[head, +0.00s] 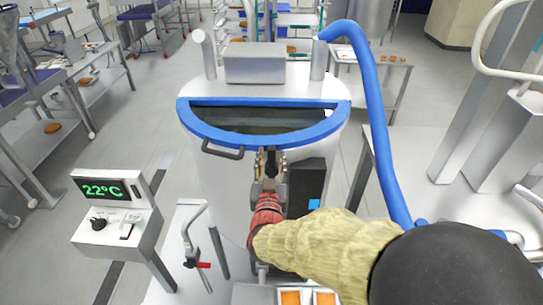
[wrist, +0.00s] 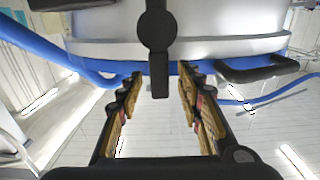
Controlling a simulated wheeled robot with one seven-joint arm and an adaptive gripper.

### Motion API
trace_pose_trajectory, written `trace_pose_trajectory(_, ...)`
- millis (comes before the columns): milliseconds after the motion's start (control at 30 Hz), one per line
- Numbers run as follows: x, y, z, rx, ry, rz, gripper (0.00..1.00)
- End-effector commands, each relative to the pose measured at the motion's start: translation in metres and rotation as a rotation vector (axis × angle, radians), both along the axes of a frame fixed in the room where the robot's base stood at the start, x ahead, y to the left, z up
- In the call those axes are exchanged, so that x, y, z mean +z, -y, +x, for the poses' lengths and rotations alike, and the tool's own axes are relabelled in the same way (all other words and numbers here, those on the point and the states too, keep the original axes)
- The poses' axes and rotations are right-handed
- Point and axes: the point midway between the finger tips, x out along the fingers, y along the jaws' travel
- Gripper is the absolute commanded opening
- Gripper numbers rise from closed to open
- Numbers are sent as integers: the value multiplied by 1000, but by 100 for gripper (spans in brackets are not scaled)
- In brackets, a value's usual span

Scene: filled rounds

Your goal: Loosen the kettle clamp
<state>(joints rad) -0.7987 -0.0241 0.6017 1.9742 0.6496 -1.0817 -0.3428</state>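The kettle (head: 215,180) is a large pale vessel with a blue rim (head: 195,122) and a partly open lid. A dark clamp (wrist: 157,30) with a round pivot and a short straight tail sits at its front edge; its dark tail (head: 271,155) shows small in the head view. My gripper (head: 271,168) is in front of the rim. In the wrist view my gripper (wrist: 160,84) is open, one finger on each side of the clamp's tail, with gaps on both sides. I cannot tell how far the tail reaches between the fingers in depth.
A black lid handle (head: 222,151) juts out just left of my gripper. A thick blue hose (head: 377,110) runs down at the right. A control box reading 22°C (head: 112,205) and a tap with a red handle (head: 199,264) stand at the left.

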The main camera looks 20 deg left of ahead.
Motion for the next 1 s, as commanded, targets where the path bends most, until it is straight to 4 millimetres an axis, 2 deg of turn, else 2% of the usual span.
trace_pose_trajectory(133, 0, -1, 7, 0, 0, 0, 36)
trace_pose_trajectory(400, 0, -2, 8, 0, 0, 0, 35)
trace_pose_trajectory(1000, 0, -2, 7, 1, 0, 0, 1)
